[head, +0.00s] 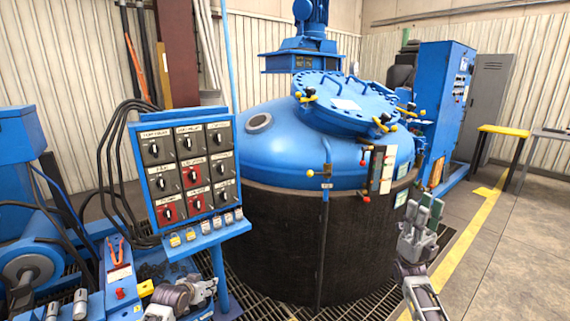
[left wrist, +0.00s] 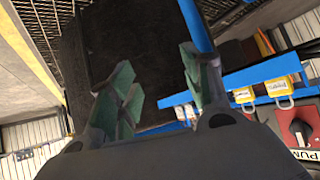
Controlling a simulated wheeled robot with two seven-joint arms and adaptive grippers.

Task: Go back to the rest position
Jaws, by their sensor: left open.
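My left gripper (head: 207,288) is low in the head view, below the blue control panel (head: 188,165) with its rows of black and red switches. In the left wrist view its two fingers with green pads (left wrist: 163,92) are apart, with nothing between them in their grip. My right gripper (head: 428,206) points up at the right, in front of the dark lower wall of the furnace (head: 290,240). Its greenish fingertips look close together, and I cannot tell whether they are open. I see no object in it.
The furnace's blue lid (head: 345,100) has yellow-tipped clamps. Yellow tags (head: 175,240) hang under the panel and show near the fingers in the left wrist view. Blue machinery (head: 25,200) stands at the left. Open floor (head: 515,240) lies at the right beyond a yellow line.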

